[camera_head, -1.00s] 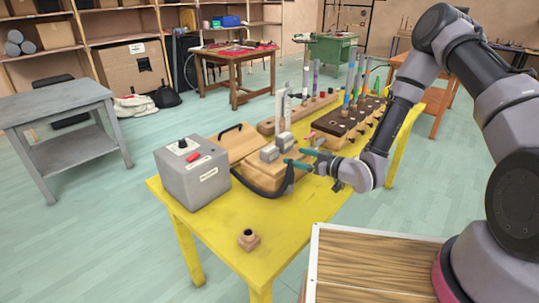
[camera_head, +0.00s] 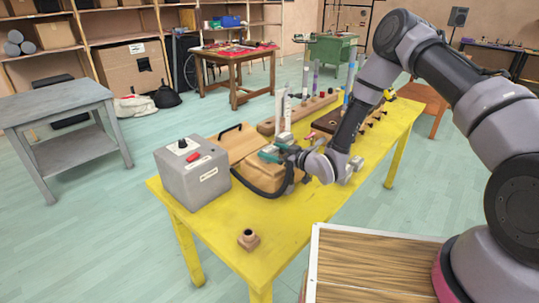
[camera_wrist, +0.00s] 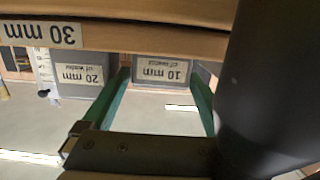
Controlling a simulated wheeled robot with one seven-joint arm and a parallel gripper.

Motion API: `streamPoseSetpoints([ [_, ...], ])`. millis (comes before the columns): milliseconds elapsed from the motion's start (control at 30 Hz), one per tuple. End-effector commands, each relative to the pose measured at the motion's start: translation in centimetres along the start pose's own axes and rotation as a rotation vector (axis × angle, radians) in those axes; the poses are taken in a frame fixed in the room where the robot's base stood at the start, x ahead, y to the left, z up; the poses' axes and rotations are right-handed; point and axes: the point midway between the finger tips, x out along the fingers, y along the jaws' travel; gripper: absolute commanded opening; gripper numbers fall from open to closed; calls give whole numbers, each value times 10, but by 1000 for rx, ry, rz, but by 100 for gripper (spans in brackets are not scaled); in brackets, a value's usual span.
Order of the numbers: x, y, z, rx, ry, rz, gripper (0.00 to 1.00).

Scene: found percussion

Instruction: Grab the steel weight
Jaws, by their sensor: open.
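Two grey blocks show upside down in the wrist view, a 10 mm block (camera_wrist: 163,72) and a 20 mm block (camera_wrist: 82,88). Small print on their labels is hard to read, so I cannot tell for sure which is the steel weight. My gripper (camera_head: 272,153) is over the wooden box (camera_head: 262,174) on the yellow table, where it largely hides the blocks in the head view. Its teal fingers (camera_wrist: 160,75) are open, with the 10 mm block showing between their tips. I cannot tell whether they touch it.
A grey control box (camera_head: 190,177) with a red button stands left of the wooden box, a black cable beside it. A long wooden rack (camera_head: 310,112) and a dark peg block (camera_head: 328,121) stand behind. A small wooden socket (camera_head: 248,239) sits in front. The yellow table's (camera_head: 290,225) front is mostly clear.

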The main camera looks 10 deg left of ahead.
Motion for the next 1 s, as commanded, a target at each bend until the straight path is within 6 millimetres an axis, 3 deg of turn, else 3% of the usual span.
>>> streamPoseSetpoints([
  [167, 0, 0, 0, 0, -1, 0, 92],
  [400, 0, 0, 0, 0, 0, 0, 1],
  [700, 0, 0, -7, -2, 3, 0, 0],
  [1000, -9, 1, -62, -3, 4, 1, 0],
])
